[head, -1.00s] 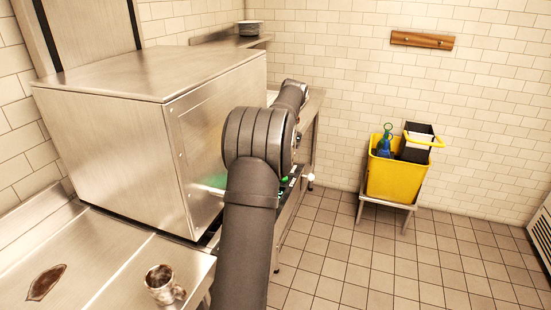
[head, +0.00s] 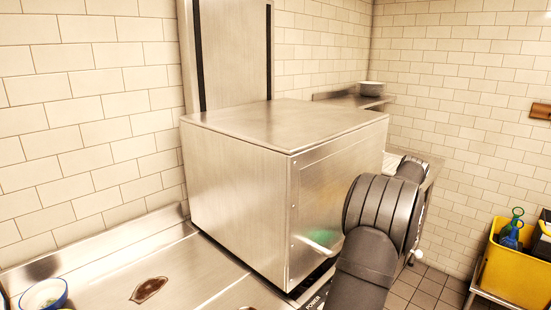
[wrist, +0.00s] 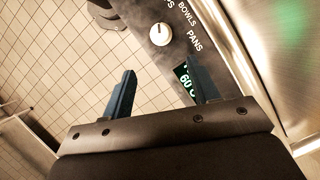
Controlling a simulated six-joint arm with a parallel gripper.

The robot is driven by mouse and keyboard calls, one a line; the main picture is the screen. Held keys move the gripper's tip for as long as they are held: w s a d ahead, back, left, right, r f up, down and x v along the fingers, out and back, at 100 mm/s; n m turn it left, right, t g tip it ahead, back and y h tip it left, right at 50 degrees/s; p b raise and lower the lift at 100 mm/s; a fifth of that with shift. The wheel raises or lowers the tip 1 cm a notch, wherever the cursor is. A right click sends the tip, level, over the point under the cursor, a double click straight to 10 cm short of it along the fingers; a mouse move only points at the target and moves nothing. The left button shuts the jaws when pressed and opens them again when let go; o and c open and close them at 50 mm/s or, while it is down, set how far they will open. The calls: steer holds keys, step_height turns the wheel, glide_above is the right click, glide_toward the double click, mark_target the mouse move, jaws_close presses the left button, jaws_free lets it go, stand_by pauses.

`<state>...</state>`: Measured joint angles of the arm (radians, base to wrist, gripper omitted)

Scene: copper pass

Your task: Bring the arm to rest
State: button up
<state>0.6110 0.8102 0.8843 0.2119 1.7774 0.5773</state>
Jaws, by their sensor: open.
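My gripper (wrist: 156,92) is open and empty in the wrist view, with its two dark fingers apart. It is beside the front control panel (wrist: 172,55) of the steel dishwasher, near a round white knob (wrist: 160,34) and a lit green display. The "BOWLS" and "PANS" labels show there. In the head view my arm reaches past the right front of the steel box-shaped dishwasher (head: 240,190), whose hood is down. The gripper itself is hidden there behind my arm.
A steel counter (head: 190,270) left of the dishwasher has a brown stain (head: 149,289) and a blue-rimmed bowl (head: 43,294) at its edge. A wall shelf (head: 345,99) holds stacked dishes (head: 371,89). A yellow bucket (head: 515,270) with bottles stands at right. The tiled floor between is open.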

steer(key=x, duration=1.4)
steer(key=shift+s+a+f, duration=0.1)
steer(key=shift+s+a, duration=0.05)
steer(key=v, duration=1.7)
steer(key=x, duration=1.7)
steer(key=shift+f, duration=0.1)
steer(key=m, duration=0.2)
steer(key=m+t, duration=0.1)
steer(key=m, duration=0.1)
steer(key=shift+s+t+y, duration=0.15)
steer(key=shift+t+y, duration=0.15)
steer(key=m+t, duration=0.1)
steer(key=m, duration=0.4)
steer(key=shift+s+t, duration=0.1)
steer(key=shift+t, duration=0.3)
steer(key=shift+v, duration=1.35)
steer(key=shift+a, duration=0.1)
